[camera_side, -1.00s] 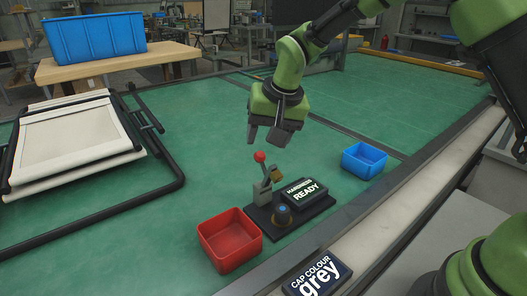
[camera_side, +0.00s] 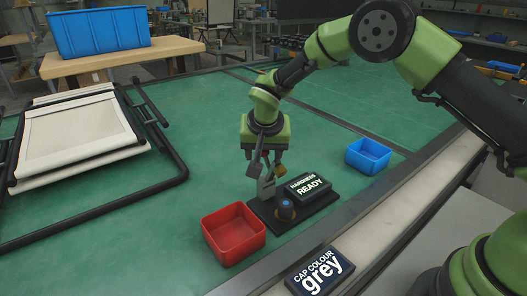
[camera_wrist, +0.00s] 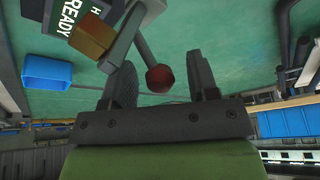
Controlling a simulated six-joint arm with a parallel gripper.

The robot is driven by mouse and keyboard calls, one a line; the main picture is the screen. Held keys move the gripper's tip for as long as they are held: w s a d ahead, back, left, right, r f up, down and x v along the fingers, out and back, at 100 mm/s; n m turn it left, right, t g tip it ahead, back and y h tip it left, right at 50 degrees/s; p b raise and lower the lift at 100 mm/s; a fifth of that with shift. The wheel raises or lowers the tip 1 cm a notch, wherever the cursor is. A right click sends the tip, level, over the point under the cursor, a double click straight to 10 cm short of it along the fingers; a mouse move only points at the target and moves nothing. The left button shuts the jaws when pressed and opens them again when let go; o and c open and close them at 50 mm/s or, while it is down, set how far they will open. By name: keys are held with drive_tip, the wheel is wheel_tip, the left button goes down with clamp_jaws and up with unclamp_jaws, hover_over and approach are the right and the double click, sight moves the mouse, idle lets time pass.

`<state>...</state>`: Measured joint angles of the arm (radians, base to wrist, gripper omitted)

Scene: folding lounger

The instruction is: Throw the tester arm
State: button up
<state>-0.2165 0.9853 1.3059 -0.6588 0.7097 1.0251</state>
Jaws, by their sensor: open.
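The hardness tester has a black base (camera_side: 322,203), a grey upright (camera_side: 266,188) and a lit display (camera_side: 309,188) reading "HARDNESS READY". Its tester arm is a thin grey lever (camera_wrist: 143,45) with a red ball knob (camera_wrist: 160,78). In the wrist view, the knob lies between the two open fingers (camera_wrist: 161,70), with a gap on each side. A brass block (camera_wrist: 92,36) sits beside the lever. A dark button with a blue top (camera_side: 287,205) is on the base.
A red bin (camera_side: 233,234) stands left of the tester, a blue bin (camera_side: 368,156) to its right. A sign (camera_side: 320,270) reads "CAP COLOUR grey". The folding lounger (camera_side: 80,145) lies at left. A blue crate (camera_side: 98,32) sits on a wooden table behind. Green bench behind the tester is clear.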

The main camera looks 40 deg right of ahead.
drive_tip(key=shift+w+f, duration=0.1)
drive_tip(key=shift+f, duration=0.15)
clamp_jaws()
